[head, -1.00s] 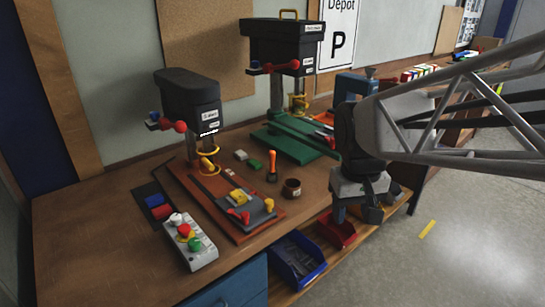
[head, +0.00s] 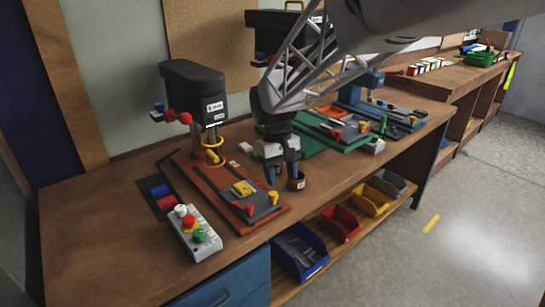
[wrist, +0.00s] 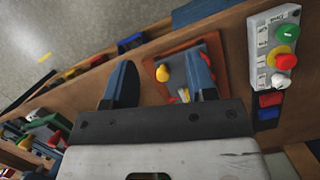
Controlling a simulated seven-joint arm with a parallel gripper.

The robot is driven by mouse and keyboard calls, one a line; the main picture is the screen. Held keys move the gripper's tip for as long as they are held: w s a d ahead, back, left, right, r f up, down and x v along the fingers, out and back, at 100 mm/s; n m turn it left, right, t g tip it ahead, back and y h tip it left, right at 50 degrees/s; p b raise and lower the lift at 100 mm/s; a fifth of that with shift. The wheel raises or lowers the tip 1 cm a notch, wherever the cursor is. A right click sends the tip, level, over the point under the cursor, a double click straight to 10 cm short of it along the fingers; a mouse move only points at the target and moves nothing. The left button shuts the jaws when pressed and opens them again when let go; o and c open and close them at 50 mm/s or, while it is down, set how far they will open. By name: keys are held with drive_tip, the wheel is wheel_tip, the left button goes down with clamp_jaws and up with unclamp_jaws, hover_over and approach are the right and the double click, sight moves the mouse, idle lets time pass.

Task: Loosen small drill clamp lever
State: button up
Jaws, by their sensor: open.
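The small drill (head: 190,90) is the dark drill press at the left of the bench in the head view, on an orange base plate (head: 198,182). A grey fixture at the plate's front holds a yellow block (head: 243,188), a red lever (head: 248,209) and a yellow lever (head: 273,198). Which lever is the clamp lever I cannot tell. My gripper (head: 281,180) is open and empty, pointing down just behind and right of the yellow lever. In the wrist view, the yellow lever (wrist: 162,73) shows between my open fingers (wrist: 164,60); my right finger and palm partly hide the fixture.
A control box (head: 194,232) with red, green and white buttons lies front left. The green base (head: 318,140) of a larger drill is behind my arm. Coloured bins (head: 300,250) sit below the bench edge.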

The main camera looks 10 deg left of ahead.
drive_tip(key=n+g+h, duration=0.1)
drive_tip(key=n, duration=0.1)
approach(249, 205)
drive_tip(key=f, duration=0.2)
drive_tip(key=shift+r, duration=0.15)
drive_tip(key=shift+x, duration=3.9)
drive_tip(key=shift+s+d, duration=0.15)
drive_tip(key=shift+c, duration=0.5)
clamp_jaws()
